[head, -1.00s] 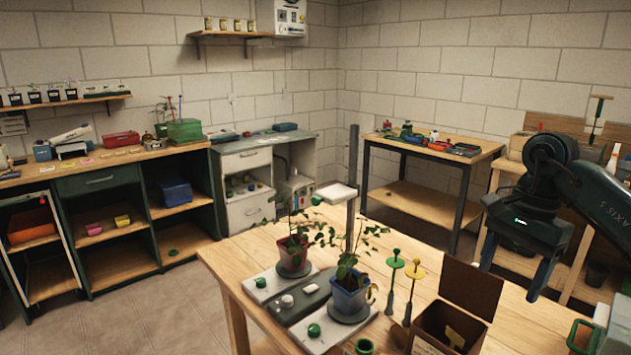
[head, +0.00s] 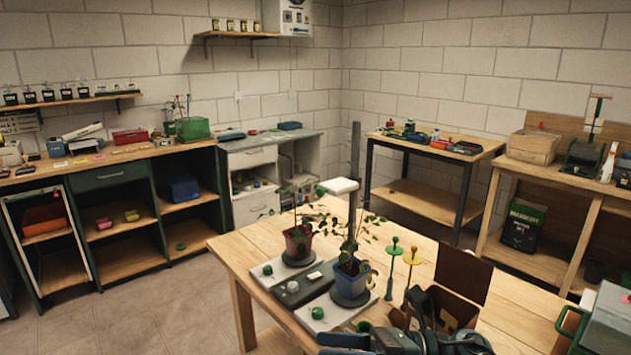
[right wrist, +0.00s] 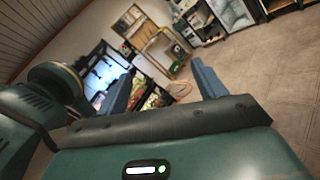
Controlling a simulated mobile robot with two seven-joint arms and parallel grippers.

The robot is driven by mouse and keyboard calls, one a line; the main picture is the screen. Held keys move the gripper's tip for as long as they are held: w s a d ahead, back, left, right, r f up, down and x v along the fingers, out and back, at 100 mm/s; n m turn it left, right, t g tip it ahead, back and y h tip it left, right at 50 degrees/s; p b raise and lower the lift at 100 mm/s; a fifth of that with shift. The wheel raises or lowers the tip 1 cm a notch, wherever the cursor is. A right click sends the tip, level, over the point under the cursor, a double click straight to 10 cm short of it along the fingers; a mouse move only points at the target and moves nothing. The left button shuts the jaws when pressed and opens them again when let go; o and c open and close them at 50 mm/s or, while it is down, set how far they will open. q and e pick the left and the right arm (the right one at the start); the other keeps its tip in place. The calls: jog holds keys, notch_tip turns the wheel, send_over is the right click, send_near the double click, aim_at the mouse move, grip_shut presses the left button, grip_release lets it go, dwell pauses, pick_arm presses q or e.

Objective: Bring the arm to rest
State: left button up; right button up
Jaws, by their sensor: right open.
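My right arm (head: 437,325) shows low at the bottom edge of the head view, in front of the open box. Its gripper (head: 343,344) points left there, with blue fingers partly cut off by the frame edge. In the right wrist view the two blue fingers of the right gripper (right wrist: 164,72) stand wide apart with nothing between them. That view is tilted and looks out over the room and floor. My left gripper is in neither view.
The wooden table (head: 252,243) bears two potted plants, one in a red pot (head: 298,243) and one in a blue pot (head: 352,274). Green and yellow stemmed tools (head: 411,258) and an open brown box (head: 463,273) stand close to my arm. A green case (head: 607,320) is at right.

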jog(key=s+d+f+m+t+h, duration=0.1)
jog(key=d+f+m+t+h, duration=0.3)
jog(key=m, duration=0.7)
jog(key=s+d+f+m+t+h, duration=0.1)
jog(key=f+m+t+h, duration=0.4)
jog(key=m, duration=0.7)
jog(key=d+f+m+t+h, duration=0.3)
jog(key=f+m+t, duration=0.3)
jog(key=m, duration=0.5)
jog(key=s+d+f+m+g+h, duration=0.3)
jog(key=s+f+m+g, duration=0.2)
jog(key=s+f+m, duration=0.4)
jog(key=shift+s+f+m+h, duration=0.35)
jog(key=shift+s+f, duration=0.35)
jog(key=shift+s, duration=0.55)
jog(key=shift+c, duration=0.3)
